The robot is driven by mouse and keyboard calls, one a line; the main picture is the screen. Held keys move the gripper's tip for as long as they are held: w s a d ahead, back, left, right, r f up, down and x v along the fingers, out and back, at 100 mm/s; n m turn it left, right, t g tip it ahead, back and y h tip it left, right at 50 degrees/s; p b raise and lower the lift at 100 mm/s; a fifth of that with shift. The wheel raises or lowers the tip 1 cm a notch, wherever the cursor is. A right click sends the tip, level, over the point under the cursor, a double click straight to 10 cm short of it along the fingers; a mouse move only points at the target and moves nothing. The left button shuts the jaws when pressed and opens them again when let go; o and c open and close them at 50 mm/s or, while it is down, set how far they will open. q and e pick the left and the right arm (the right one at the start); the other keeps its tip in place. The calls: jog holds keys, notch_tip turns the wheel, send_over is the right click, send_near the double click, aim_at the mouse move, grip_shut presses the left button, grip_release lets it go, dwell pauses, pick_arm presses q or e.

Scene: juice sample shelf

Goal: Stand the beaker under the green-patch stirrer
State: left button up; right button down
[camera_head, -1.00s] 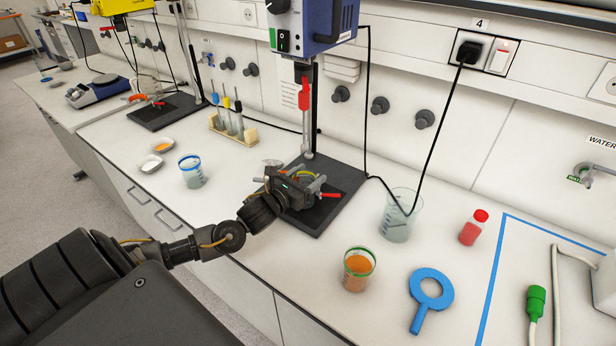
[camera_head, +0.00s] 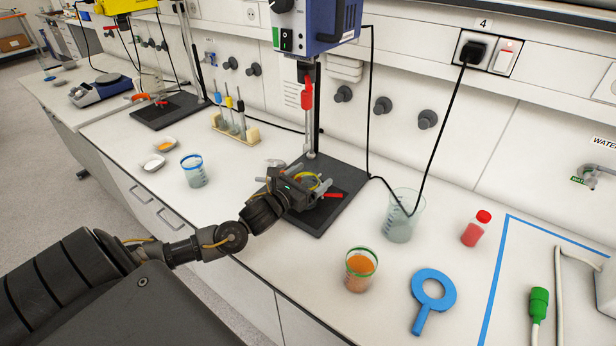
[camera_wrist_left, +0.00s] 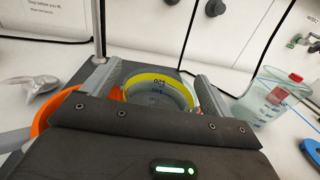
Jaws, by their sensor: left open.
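The green-patch stirrer (camera_head: 313,28) is the blue overhead unit at the centre of the head view, with a green patch on its front and a dark base plate below. A clear beaker with a yellow rim (camera_wrist_left: 158,90) is at the base plate, below the stirrer head; my gripper mostly hides it in the head view. My left gripper (camera_head: 316,187) is open, with one finger on each side of this beaker. In the wrist view a gap shows at the left finger; contact at the right finger is unclear. My right gripper is not in view.
Near the base plate stand a green-rimmed beaker of orange liquid (camera_head: 360,270), a large clear beaker (camera_head: 403,217) and a blue-rimmed beaker (camera_head: 194,171). A red-capped bottle (camera_head: 477,229) and a blue ring tool (camera_head: 433,296) are at right. A yellow stirrer (camera_head: 122,6) is behind left.

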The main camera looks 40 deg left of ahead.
pick_arm(q)
jog(key=s+b, duration=0.1)
jog(key=s, duration=0.5)
jog(key=s+b, duration=0.1)
jog(key=s, duration=0.2)
jog(key=shift+s+a+f+b, duration=0.1)
jog(key=shift+a+b, duration=0.2)
jog(key=shift+b, duration=0.05)
jog(key=shift+s, duration=0.8)
